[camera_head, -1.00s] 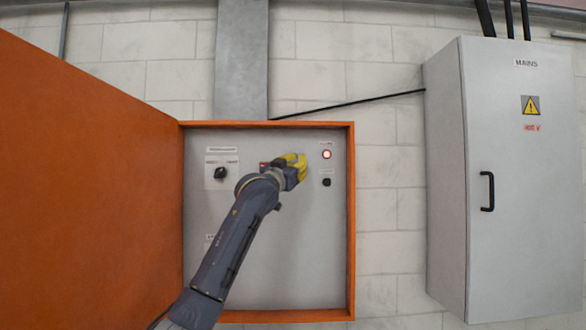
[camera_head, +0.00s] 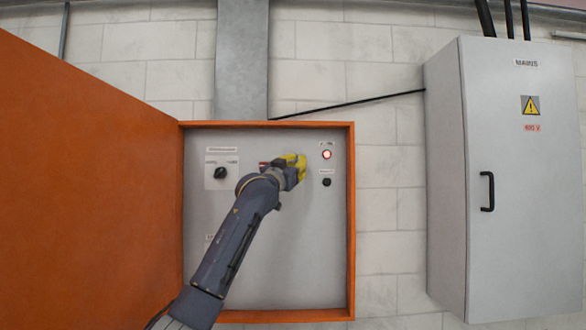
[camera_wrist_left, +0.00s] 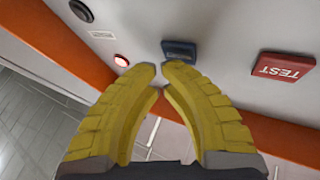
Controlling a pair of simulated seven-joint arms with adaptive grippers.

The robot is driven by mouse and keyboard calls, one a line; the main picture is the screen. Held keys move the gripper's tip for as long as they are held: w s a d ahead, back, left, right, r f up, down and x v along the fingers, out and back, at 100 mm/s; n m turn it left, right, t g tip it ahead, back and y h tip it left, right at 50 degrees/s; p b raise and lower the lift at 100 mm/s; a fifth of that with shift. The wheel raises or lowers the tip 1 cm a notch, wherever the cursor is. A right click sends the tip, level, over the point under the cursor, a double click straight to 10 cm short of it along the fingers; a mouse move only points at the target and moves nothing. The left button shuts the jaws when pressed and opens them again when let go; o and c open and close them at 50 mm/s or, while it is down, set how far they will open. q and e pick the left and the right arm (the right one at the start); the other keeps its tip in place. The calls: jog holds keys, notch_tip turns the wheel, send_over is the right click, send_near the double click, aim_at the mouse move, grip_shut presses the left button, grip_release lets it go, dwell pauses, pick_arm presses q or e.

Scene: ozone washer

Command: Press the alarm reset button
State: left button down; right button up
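My left gripper (camera_head: 301,160) has yellow fingers and is in front of the grey panel, left of the lit red lamp (camera_head: 327,154). In the wrist view its fingertips (camera_wrist_left: 160,70) almost meet, with nothing between them. Just past the tips is a blue rectangular button (camera_wrist_left: 179,50), its marking unreadable; my gripper hides it in the head view. Contact with it cannot be told. A red TEST button (camera_wrist_left: 283,66) is to its right. A round black button (camera_head: 327,182) sits below the lamp. The small labels are too blurred to tell which button is alarm reset. My right gripper is not in view.
The panel is recessed in an orange box (camera_head: 351,230) with a raised rim. Its orange door (camera_head: 85,180) stands open at left. A black rotary switch (camera_head: 220,173) is left of my gripper. A grey MAINS cabinet (camera_head: 520,220) hangs at right.

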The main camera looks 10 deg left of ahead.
pick_arm(q)
jog(key=shift+w+a, duration=0.1)
jog(key=shift+w, duration=0.3)
dwell(0.6)
jog(key=shift+s, duration=0.2)
dwell(0.3)
jog(key=shift+s+d, duration=0.2)
jog(key=shift+s, duration=0.4)
jog(key=shift+s+d, duration=0.2)
jog(key=shift+s, duration=0.6)
jog(key=shift+s+d, duration=0.15)
jog(key=shift+s, duration=0.7)
jog(key=shift+s+d, duration=0.2)
jog(key=shift+s, duration=0.6)
jog(key=shift+f, duration=0.1)
